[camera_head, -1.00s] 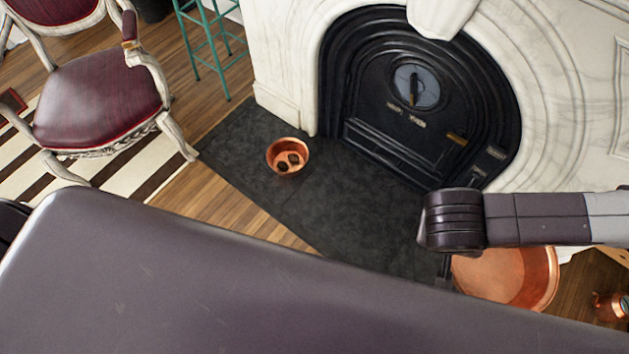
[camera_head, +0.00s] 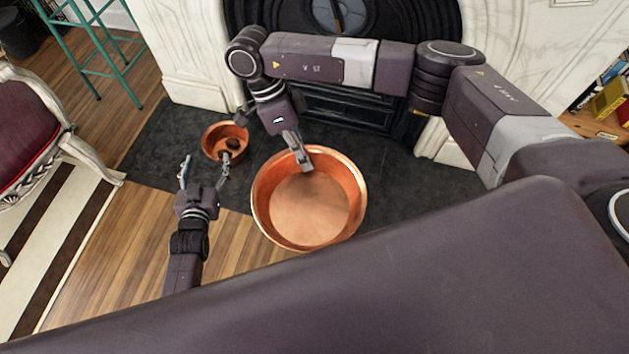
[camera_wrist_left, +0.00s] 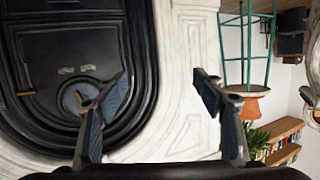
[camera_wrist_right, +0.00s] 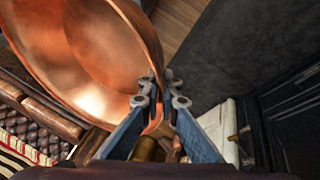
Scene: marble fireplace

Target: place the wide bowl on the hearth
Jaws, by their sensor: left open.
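The wide bowl (camera_head: 310,207) is a large empty copper basin, in the middle of the head view. It overlaps the front edge of the dark slate hearth (camera_head: 400,178); I cannot tell whether it touches it. My right gripper (camera_head: 303,160) is shut on the bowl's far rim. In the right wrist view the bowl (camera_wrist_right: 85,50) fills the upper left, with its rim between the fingers (camera_wrist_right: 160,95). My left gripper (camera_head: 205,163) is open and empty, left of the wide bowl. In the left wrist view its fingers (camera_wrist_left: 163,92) are spread, facing the fireplace surround.
A small copper bowl (camera_head: 211,134) with dark lumps inside stands on the hearth's left part, close behind my left gripper. The black fireplace (camera_head: 350,115) and white marble surround (camera_head: 185,50) close off the back. A red chair (camera_head: 25,140) and teal stool (camera_head: 105,50) stand left.

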